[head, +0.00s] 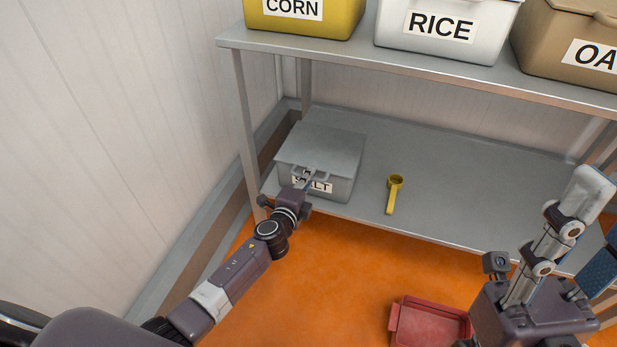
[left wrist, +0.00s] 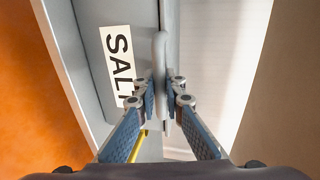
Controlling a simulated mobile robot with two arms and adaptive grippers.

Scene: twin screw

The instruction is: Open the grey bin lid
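The grey bin (head: 330,187) with a SALT label stands at the left end of the lower shelf. Its flat lid (head: 322,147) is down. My left gripper (head: 308,181) is at the bin's front, at the lid's handle, and partly covers the label. In the left wrist view, the grey handle (left wrist: 160,55) runs between the blue-padded fingertips (left wrist: 163,92), which look closed in on it. My right gripper (head: 597,205) is at the lower right, away from the bin, fingers spread and empty; part is cut off by the frame edge.
A yellow scoop (head: 394,194) lies right of the bin on the lower shelf (head: 470,185). The upper shelf (head: 440,67) holds the CORN (head: 300,25), RICE (head: 440,45) and tan (head: 560,45) bins. A red tray (head: 430,325) is on the orange floor. A wall (head: 110,130) is at left.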

